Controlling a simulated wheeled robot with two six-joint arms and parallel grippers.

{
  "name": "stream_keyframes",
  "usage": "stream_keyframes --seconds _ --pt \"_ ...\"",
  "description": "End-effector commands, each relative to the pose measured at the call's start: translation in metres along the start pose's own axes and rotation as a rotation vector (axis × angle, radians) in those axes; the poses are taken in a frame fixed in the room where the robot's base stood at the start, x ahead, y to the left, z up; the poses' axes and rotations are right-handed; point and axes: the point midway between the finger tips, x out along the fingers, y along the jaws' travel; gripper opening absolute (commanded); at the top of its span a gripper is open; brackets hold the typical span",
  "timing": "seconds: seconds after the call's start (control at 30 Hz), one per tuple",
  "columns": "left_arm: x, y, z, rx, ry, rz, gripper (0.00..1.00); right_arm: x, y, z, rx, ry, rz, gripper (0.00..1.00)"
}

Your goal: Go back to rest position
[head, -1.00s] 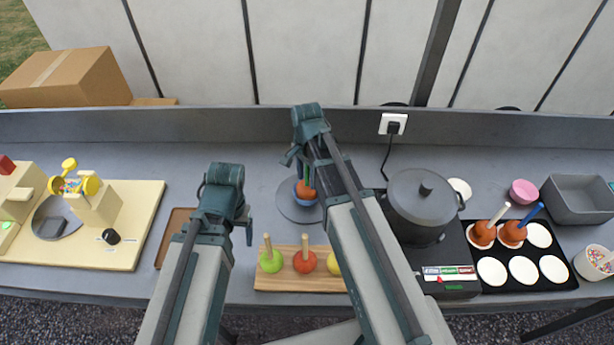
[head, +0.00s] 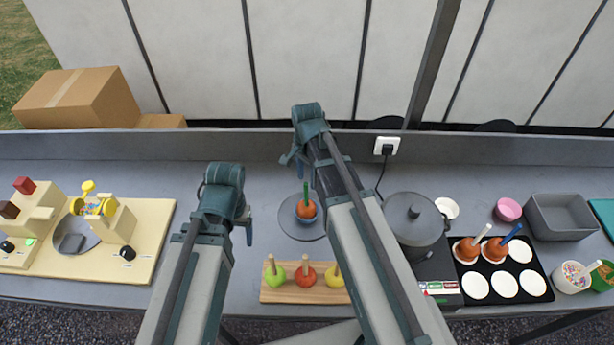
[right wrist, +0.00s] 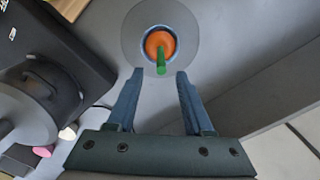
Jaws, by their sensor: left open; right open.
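My left gripper (head: 247,233) is open and empty above the counter, mostly hidden behind its own arm in the head view. My right gripper (head: 294,160) is open; its two spread, empty fingers also show in the right wrist view (right wrist: 158,88). In front of its fingertips, and apart from them, stands a red-orange apple (head: 305,210) with a green stick. The apple sits in a small blue bowl on a round grey disc (head: 288,224); it also shows in the right wrist view (right wrist: 156,42).
A wooden board (head: 274,295) with three stick apples lies between my arms. On the right are a grey pot (head: 412,225), a black tray (head: 510,267) with white rounds and two coated apples, and a grey bin (head: 562,218). A cream machine board (head: 150,215) is at left.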

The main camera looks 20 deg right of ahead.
Motion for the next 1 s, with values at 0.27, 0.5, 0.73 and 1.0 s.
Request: stream_keyframes --seconds 0.27,0.5,0.73,1.0 --pt "-0.032 -0.003 0.002 -0.007 0.000 0.002 0.76 -0.033 0.000 0.000 0.000 0.000 0.000 0.52" --pt "-0.031 -0.003 0.002 -0.008 0.000 0.002 0.76 -0.032 0.000 0.000 0.000 0.000 0.000 0.52" --pt "-0.017 -0.002 0.001 -0.006 0.000 0.001 0.76 -0.017 0.006 0.019 -0.113 0.004 0.008 0.52" --pt "0.042 0.004 -0.002 0.000 0.000 0.000 0.76 0.041 0.044 0.111 -0.836 0.020 0.066 0.52"
